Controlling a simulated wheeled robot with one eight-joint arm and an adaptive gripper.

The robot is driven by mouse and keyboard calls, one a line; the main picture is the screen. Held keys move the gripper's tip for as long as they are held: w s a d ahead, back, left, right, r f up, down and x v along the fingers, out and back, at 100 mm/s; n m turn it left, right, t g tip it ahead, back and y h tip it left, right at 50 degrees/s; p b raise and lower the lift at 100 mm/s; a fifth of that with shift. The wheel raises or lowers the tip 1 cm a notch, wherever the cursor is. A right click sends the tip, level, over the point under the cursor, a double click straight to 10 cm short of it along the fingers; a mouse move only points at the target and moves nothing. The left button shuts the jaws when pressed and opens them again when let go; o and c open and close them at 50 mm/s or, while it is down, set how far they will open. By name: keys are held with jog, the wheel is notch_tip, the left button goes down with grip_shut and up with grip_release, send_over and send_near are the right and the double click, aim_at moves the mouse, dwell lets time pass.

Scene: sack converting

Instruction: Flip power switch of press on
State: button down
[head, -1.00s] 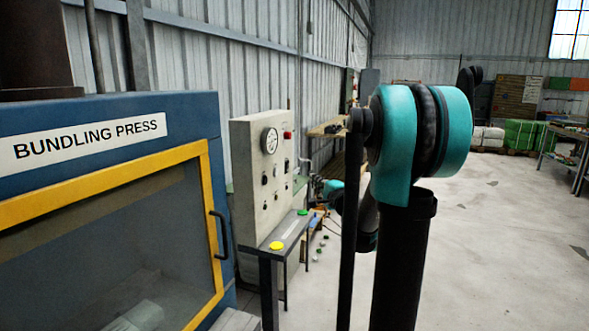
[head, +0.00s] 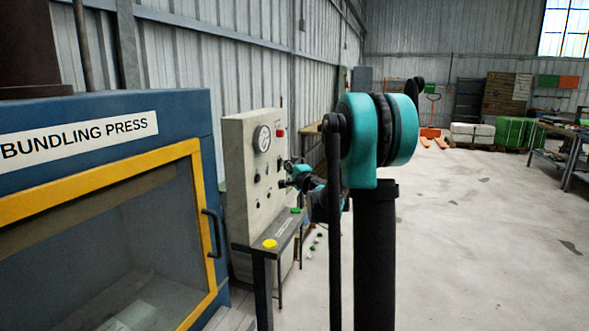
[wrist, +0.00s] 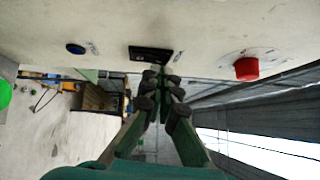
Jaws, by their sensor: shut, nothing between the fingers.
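The blue bundling press (head: 190,110) with a yellow-framed door (head: 130,192) stands at left in the head view. Beside it is a pale control cabinet (head: 236,150) with a gauge, a red button and several small controls. My gripper (head: 286,178) is close to the cabinet's front face. In the wrist view, my gripper (wrist: 161,79) is shut and empty. Its fingertips are just below a black rectangular switch (wrist: 150,53) in the picture; I cannot tell whether they touch it.
A door handle (head: 212,233) juts from the press. The floor at right (head: 470,240) is open. Pallets of sacks (head: 472,134) stand at the back.

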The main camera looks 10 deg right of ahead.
jog(key=shift+w+a, duration=0.1)
jog(key=shift+a, duration=0.1)
jog(key=shift+w+a+r, duration=0.15)
jog(key=shift+a+r, duration=0.05)
jog(key=shift+a, duration=0.15)
jog(key=s+d+r, duration=0.1)
jog(key=s+d, duration=0.5)
jog(key=s, duration=0.5)
jog(key=shift+s+d, duration=0.15)
jog(key=shift+s, duration=0.2)
jog(key=shift+r, duration=0.1)
